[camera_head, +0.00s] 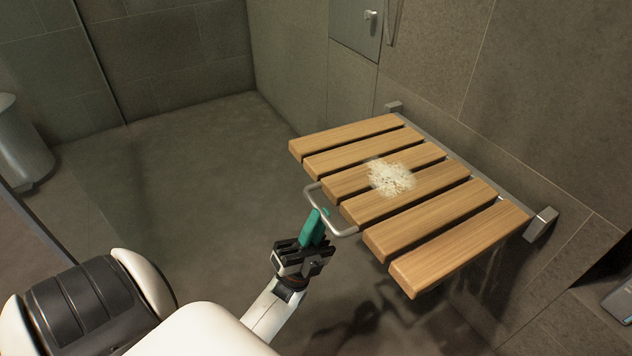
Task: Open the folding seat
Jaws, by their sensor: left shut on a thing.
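The folding seat (350,157) has several wooden slats on a grey metal rail fixed to the right wall. It is folded down and lies about level. A pale powdery patch (391,177) lies on its middle slats. A metal loop handle (344,233) sticks out from the seat's front edge. My left gripper (318,222), with green fingers, is shut on this handle, just in front of the slats. The exact contact of the fingers is small in view. My right gripper is not in view.
A glass panel edge (97,62) stands at the left, with a grey bin-like object (22,145) beyond it. A metal wall plate with a knob (357,27) is above the seat. The tiled floor (190,190) left of the seat is clear.

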